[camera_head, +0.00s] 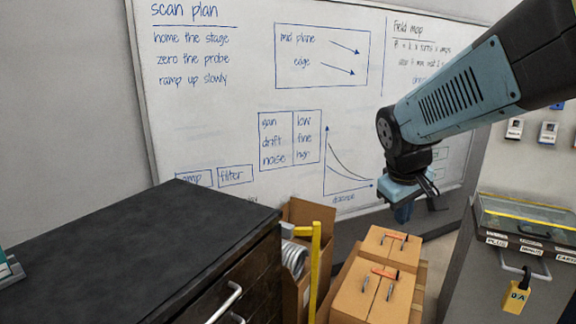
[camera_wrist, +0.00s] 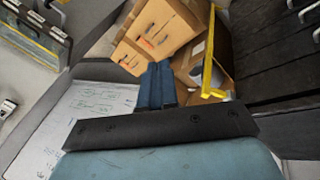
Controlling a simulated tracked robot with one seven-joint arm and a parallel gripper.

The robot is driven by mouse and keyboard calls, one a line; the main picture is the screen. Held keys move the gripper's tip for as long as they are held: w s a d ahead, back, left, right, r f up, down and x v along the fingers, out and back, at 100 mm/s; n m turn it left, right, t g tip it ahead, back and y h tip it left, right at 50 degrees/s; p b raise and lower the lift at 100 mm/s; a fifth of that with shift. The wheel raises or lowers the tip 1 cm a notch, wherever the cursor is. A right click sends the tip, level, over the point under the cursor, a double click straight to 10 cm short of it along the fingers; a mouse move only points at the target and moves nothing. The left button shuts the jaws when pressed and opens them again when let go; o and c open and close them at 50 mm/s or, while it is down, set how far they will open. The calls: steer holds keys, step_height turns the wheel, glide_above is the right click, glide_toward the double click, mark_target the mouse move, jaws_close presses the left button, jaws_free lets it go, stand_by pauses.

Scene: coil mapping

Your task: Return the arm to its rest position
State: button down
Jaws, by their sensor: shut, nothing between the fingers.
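My arm, blue-grey and black, reaches in from the upper right in the head view. My gripper (camera_head: 403,213) hangs at its end in front of the whiteboard, above the cardboard boxes, touching nothing that I can see. In the wrist view the two blue fingers of my gripper (camera_wrist: 158,84) are together with nothing between them. They point toward the boxes below.
A black-topped drawer cabinet (camera_head: 120,235) stands at left. Cardboard boxes (camera_head: 366,292) and a yellow post (camera_head: 315,268) are below my gripper. A grey case with a yellow padlock (camera_head: 515,299) is at right. The whiteboard (camera_head: 230,120) stands behind.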

steer(key=s+r+m+t+y, duration=0.2)
steer(key=s+r+m, duration=0.2)
steer(key=s, duration=0.6)
steer(key=shift+s+y, duration=0.15)
steer(key=shift+y, duration=0.15)
